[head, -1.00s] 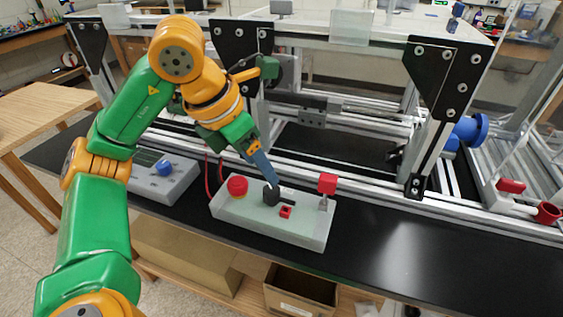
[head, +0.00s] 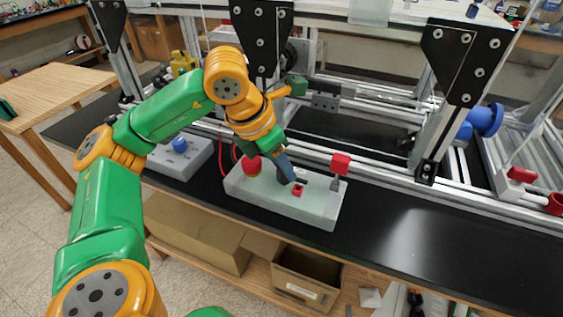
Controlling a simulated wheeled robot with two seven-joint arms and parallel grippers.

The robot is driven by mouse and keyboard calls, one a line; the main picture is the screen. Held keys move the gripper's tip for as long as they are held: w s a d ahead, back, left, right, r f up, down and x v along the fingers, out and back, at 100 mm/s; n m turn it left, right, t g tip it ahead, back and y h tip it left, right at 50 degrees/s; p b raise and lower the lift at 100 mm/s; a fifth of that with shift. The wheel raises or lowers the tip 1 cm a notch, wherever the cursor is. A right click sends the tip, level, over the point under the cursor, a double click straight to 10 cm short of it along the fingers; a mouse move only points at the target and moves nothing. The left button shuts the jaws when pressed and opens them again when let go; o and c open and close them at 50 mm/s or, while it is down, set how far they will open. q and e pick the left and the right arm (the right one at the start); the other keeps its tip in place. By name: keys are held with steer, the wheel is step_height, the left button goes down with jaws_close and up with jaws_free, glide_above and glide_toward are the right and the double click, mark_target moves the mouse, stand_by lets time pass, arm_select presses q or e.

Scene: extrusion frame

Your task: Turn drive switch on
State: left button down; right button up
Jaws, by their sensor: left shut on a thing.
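A pale grey control box (head: 305,211) sits on the black bench top. My left gripper (head: 289,178) reaches down from the upper left onto the middle of the box. It is shut on the black switch, which stands between the red button and the small red part. The fingers mostly hide the switch, so I cannot tell which way its handle points. My right gripper is not in view.
A grey box with a blue knob (head: 180,145) stands to the left of the control box. The aluminium extrusion frame (head: 433,140) with black corner plates rises behind. A cardboard box (head: 306,275) is below.

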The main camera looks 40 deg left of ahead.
arm_select(q)
steer(key=shift+m, duration=0.3)
steer(key=shift+a+m+g+h, duration=0.1)
steer(key=shift+m+g+h, duration=0.2)
steer(key=shift+m+h, duration=0.55)
steer(key=m, duration=0.2)
steer(key=m+g+p, duration=0.1)
steer(key=m, duration=0.1)
steer(key=shift+w+a+r+h, duration=0.1)
steer(key=shift+r+h, duration=0.05)
steer(key=shift+h, duration=0.1)
steer(key=m+g+p, duration=0.1)
steer(key=m+p, duration=0.1)
steer(key=m, duration=0.1)
steer(key=m+g+h+p, duration=0.1)
steer(key=m, duration=0.2)
steer(key=shift+w+m+p, duration=0.2)
steer(key=shift+m+p, duration=0.05)
steer(key=shift+p, duration=0.1)
steer(key=shift+w+m+g+p, duration=0.1)
steer(key=shift+m+g+p, duration=0.5)
steer(key=shift+m, duration=0.5)
steer(key=shift+m+g+p, duration=0.35)
steer(key=shift+m+g, duration=0.05)
steer(key=shift+m, duration=0.8)
steer(key=shift+f, duration=0.2)
steer(key=shift+c, duration=2.3)
jaws_free()
